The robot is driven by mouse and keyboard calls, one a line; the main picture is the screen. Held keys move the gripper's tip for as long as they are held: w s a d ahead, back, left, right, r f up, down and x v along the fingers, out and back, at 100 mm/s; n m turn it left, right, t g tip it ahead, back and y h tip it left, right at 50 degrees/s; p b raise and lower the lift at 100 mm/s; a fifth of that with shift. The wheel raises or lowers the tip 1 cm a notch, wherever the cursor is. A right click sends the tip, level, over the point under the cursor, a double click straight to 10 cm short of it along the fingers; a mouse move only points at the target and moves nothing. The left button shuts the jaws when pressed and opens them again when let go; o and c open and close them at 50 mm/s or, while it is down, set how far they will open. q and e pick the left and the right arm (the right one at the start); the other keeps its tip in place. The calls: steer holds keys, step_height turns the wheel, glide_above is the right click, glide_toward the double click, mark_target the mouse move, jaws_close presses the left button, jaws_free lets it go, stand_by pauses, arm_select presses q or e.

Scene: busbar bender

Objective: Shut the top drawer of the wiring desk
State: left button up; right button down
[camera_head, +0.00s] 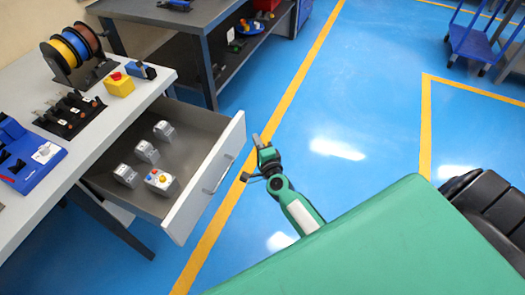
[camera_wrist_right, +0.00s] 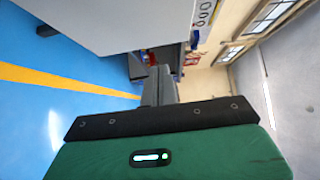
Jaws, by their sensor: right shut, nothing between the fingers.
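The wiring desk (camera_head: 140,98) has a white top and stands at the left in the head view. Its top drawer (camera_head: 207,182) is pulled well out, with a white front and a bar handle (camera_head: 218,176). Several small grey devices lie inside, one with coloured buttons (camera_head: 160,181). My right gripper (camera_head: 256,139) is shut and empty, just right of the drawer front and apart from it in the picture. In the right wrist view its closed fingers (camera_wrist_right: 160,84) point forward, below a pale panel that I cannot identify for certain. My left gripper is not in view.
Cable spools (camera_head: 72,46), a yellow box with a red button (camera_head: 119,84) and a blue case (camera_head: 28,155) stand on the desk. A grey workbench (camera_head: 190,14) is behind. A blue trolley (camera_head: 474,40) is at the far right. The floor between is clear.

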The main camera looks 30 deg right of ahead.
steer(key=w+a, duration=0.1)
steer(key=w, duration=0.1)
steer(key=w+a, duration=0.1)
steer(key=shift+w, duration=0.35)
steer(key=shift+w+a, duration=0.15)
steer(key=shift+w, duration=0.05)
